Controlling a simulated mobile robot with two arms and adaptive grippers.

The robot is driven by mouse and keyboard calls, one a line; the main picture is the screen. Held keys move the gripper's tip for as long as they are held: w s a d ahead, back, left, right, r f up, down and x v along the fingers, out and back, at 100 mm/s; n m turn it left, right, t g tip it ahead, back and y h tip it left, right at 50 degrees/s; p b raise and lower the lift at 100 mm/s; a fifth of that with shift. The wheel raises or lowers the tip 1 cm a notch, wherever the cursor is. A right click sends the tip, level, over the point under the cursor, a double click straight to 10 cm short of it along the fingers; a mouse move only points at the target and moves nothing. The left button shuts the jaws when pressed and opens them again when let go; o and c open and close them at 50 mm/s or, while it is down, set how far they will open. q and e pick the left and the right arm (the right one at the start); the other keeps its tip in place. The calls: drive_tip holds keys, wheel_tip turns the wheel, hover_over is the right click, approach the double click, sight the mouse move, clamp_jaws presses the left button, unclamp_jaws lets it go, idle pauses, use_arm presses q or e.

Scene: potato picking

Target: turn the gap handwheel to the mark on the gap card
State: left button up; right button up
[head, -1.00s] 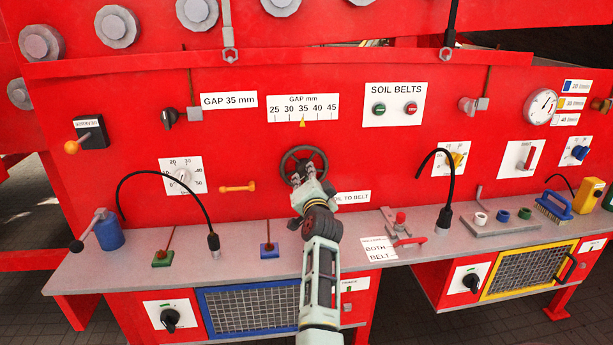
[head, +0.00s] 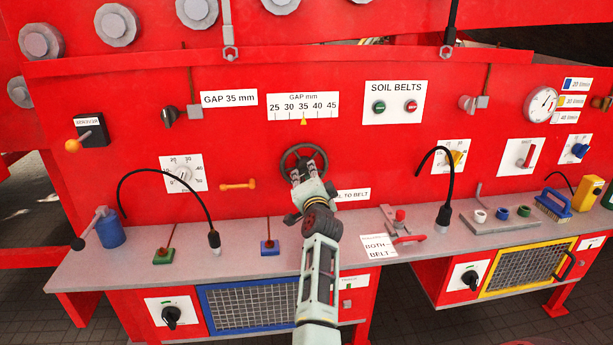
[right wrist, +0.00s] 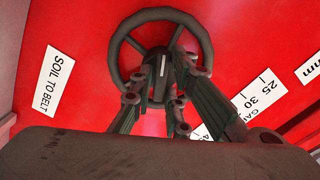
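The gap handwheel (head: 285,167) is a dark, spoked wheel on the red panel, below the gap scale (head: 287,97). The scale's yellow pointer (head: 303,121) is at about 35. The gap card (head: 229,98), left of the scale, reads "GAP 35 mm". My right gripper (head: 306,170) reaches up in front of the wheel and covers its lower part. In the right wrist view, the handwheel (right wrist: 118,50) fills the top middle, and my right gripper's fingers (right wrist: 160,78) close in on its hub from both sides. Their exact contact is partly hidden. My left gripper is out of view.
Below the panel runs a grey shelf (head: 345,235). A black bent hose (head: 166,172) stands left of my arm and another (head: 446,180) right. An orange handle (head: 238,185) sits left of the wheel. A label (head: 352,195) is just right of my gripper.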

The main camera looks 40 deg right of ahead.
drive_tip(key=shift+o, duration=1.4)
drive_tip(key=shift+r, duration=0.1)
approach(307, 143)
drive_tip(key=x, duration=0.5)
drive_tip(key=shift+w+a+r, duration=0.1)
drive_tip(key=shift+a+r, duration=0.1)
drive_tip(key=shift+r, duration=0.2)
drive_tip(key=shift+a+r, duration=0.2)
drive_tip(key=shift+r, duration=0.55)
drive_tip(key=s+a+f+n+p, duration=0.35)
drive_tip(key=s+f+n, duration=0.45)
drive_tip(key=n, duration=0.5)
drive_tip(key=shift+w+a+f+p+x, duration=0.15)
drive_tip(key=shift+f+p+x, duration=0.1)
drive_tip(key=shift+x, duration=1.15)
drive_tip(key=shift+w+a+f+p+x, duration=0.15)
drive_tip(key=shift+p+x, duration=0.15)
drive_tip(key=shift+x, duration=1.1)
drive_tip(key=shift+a+f+p+x, duration=0.15)
drive_tip(key=shift+a+p+x, duration=0.1)
drive_tip(key=shift+x, duration=1.15)
